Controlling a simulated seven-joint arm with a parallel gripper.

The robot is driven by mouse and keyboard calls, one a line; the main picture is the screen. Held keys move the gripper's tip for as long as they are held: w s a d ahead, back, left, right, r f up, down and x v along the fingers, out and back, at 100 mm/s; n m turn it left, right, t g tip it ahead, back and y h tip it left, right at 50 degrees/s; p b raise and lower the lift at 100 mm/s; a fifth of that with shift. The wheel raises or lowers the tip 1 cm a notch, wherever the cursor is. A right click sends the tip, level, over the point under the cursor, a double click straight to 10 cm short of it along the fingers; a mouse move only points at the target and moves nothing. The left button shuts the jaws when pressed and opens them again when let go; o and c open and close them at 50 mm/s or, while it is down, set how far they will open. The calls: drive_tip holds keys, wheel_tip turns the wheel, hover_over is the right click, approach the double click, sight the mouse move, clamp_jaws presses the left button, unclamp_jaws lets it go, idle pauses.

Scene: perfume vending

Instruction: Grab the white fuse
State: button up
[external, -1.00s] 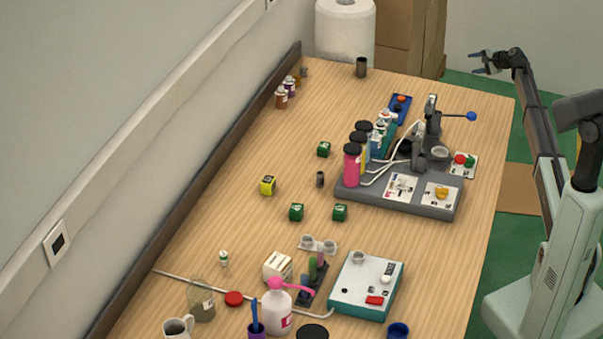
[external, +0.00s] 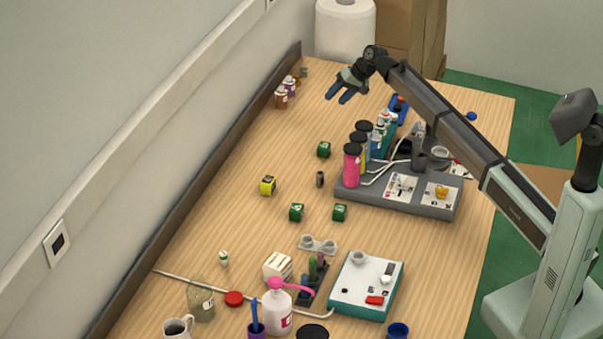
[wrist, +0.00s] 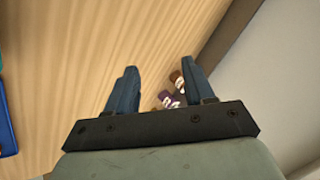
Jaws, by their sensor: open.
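I cannot clearly single out a white fuse. A small white item with a green mark (external: 223,258) stands on the left front of the table, but it is too small to identify. My gripper (external: 339,96) is open and empty above the far part of the table, far from that item. A purple-labelled bottle (wrist: 168,98) and a brown bottle (wrist: 177,80) show near the right finger. The white item is not in the wrist view.
A grey machine (external: 410,205) with several coloured bottles stands at right. A white box (external: 278,266), a pump bottle (external: 278,312) and a teal-sided device (external: 366,285) crowd the front. The wall borders the left.

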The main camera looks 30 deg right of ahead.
drive_tip(key=s+a+n+g+h, duration=0.1)
drive_tip(key=s+a+n, duration=0.15)
drive_tip(key=a, duration=0.65)
drive_tip(key=s+a+n+g, duration=0.15)
drive_tip(key=s+a, duration=0.25)
drive_tip(key=a, duration=0.6)
drive_tip(key=n+g+h, duration=0.1)
drive_tip(key=n+h, duration=0.4)
drive_tip(key=n, duration=0.9)
approach(223, 253)
wheel_tip(223, 253, down, 11)
drive_tip(key=shift+w+a+r, duration=0.1)
drive_tip(key=shift+w+r, duration=0.05)
drive_tip(key=shift+c, duration=0.5)
clamp_jaws()
